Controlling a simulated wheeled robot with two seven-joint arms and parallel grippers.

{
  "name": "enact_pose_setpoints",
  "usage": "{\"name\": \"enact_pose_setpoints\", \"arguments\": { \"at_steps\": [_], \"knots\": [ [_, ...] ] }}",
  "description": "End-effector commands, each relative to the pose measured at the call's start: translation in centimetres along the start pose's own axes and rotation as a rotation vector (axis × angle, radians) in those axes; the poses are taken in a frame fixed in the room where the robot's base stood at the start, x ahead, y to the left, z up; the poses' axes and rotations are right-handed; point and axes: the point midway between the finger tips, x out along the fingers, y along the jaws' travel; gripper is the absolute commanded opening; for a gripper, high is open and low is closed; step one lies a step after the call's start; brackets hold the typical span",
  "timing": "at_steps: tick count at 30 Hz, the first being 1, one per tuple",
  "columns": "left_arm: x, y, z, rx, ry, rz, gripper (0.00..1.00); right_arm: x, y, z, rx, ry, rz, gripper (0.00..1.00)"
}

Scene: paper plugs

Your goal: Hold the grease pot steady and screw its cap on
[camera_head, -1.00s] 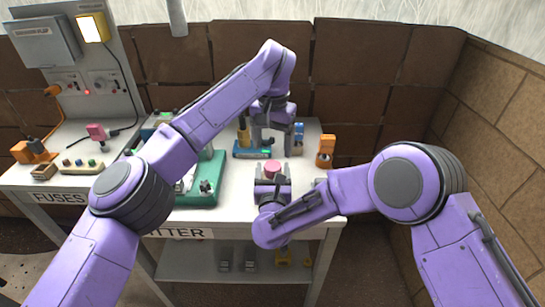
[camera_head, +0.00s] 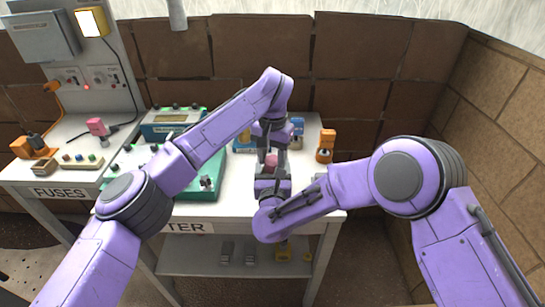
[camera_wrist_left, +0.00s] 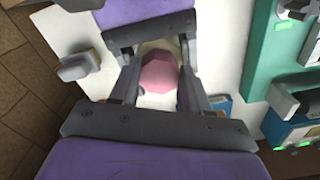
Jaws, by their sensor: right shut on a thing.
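The pink, faceted cap (camera_wrist_left: 158,74) sits over a pale round rim, seemingly the top of the grease pot (camera_wrist_left: 146,48), in the left wrist view. In the head view the cap (camera_head: 271,160) shows between my two grippers. My right gripper (camera_head: 271,172) is shut on the pot low down near the table's front edge; its jaws hide most of the pot. My left gripper (camera_head: 271,146) points down from above. Its fingers (camera_wrist_left: 161,88) stand open on either side of the cap, with small gaps showing. Whether the cap sits level on the thread cannot be told.
An orange-brown item (camera_head: 326,146) and a blue item (camera_head: 297,126) stand at the back right. Brick walls close off the back and right.

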Motion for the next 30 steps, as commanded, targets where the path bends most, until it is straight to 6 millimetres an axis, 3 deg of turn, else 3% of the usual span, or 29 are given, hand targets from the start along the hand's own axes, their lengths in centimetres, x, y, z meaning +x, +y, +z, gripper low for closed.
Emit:
{"name": "enact_pose_setpoints", "arguments": {
  "at_steps": [9, 16, 17, 18, 27, 30],
  "knots": [
    [0.06, 0.17, 0.08, 0.286, 0.000, 0.004, 0.10, -0.29, 0.15, -0.65, -0.006, 0.013, 0.006, 0.00],
    [0.07, 0.29, 0.10, 0.291, -0.001, 0.006, 0.10, -0.29, 0.18, -0.65, -0.006, 0.013, 0.007, 0.00],
    [0.07, 0.30, 0.10, 0.291, -0.001, 0.006, 0.56, -0.29, 0.18, -0.65, -0.006, 0.013, 0.007, 0.00],
    [0.07, 0.30, 0.10, 0.291, -0.001, 0.006, 0.69, -0.29, 0.18, -0.65, -0.006, 0.013, 0.007, 0.00],
    [0.07, 0.41, 0.14, 0.291, -0.003, 0.008, 0.72, -0.28, 0.18, -0.64, -0.006, 0.013, 0.007, 0.00],
    [-0.76, 0.44, 0.12, 0.291, -0.001, 0.007, 0.72, -0.27, 0.19, -0.63, -0.006, 0.013, 0.007, 0.00]
  ]
}}
